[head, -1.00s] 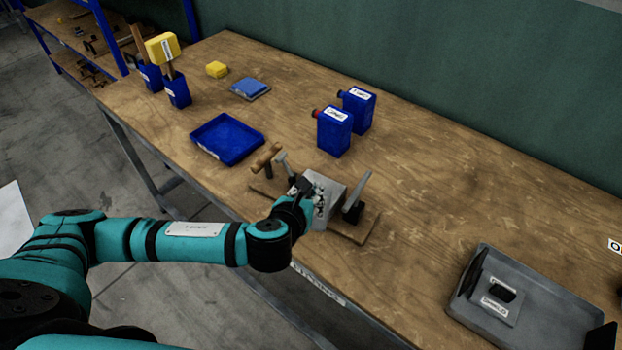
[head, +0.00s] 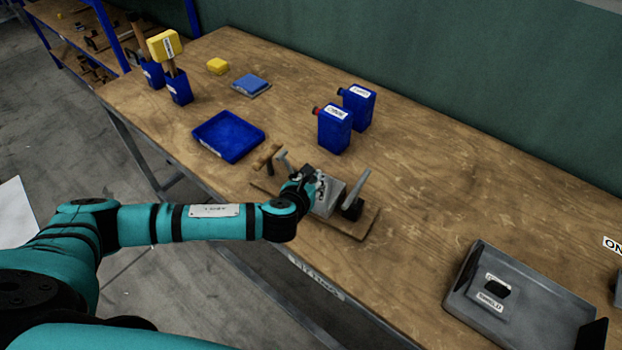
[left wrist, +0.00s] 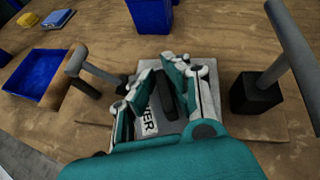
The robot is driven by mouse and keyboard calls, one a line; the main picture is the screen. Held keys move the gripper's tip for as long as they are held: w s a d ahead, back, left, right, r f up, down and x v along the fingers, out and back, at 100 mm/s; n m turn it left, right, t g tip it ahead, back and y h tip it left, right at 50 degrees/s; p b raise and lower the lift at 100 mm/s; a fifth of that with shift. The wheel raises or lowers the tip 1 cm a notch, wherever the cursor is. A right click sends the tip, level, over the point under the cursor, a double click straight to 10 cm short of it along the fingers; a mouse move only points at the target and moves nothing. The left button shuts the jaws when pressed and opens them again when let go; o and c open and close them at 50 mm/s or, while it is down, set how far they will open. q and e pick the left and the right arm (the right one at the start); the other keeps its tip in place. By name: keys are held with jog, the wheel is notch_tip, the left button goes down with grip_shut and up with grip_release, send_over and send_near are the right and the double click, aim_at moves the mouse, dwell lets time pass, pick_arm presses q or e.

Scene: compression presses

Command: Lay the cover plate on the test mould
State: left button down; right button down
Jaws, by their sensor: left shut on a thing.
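The grey cover plate (left wrist: 148,68), with a black handle (left wrist: 166,98) and a white label partly reading "VER", is under my left gripper (left wrist: 168,92). The left gripper's fingers are shut on the handle, one on each side. In the head view the left gripper (head: 320,188) is over the wooden board (head: 350,224), between two upright clamps, and partly covers the grey block there (head: 334,204). The test mould cannot be told apart from the plate, so I cannot tell whether they touch. My right gripper is not in view.
A blue tray (head: 228,137), two blue bottles (head: 334,130) and a grey tray (head: 540,310) with a labelled, black-knobbed plate are around. The table's middle right is clear.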

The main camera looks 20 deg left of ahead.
pick_arm(q)
jog(key=c, duration=1.8)
grip_release()
jog(key=shift+f, duration=0.15)
jog(key=o, duration=0.4)
jog(key=shift+o, duration=0.2)
jog(key=shift+r, duration=0.25)
jog(key=b+v, duration=0.1)
jog(key=v, duration=1.1)
jog(key=shift+f, duration=0.1)
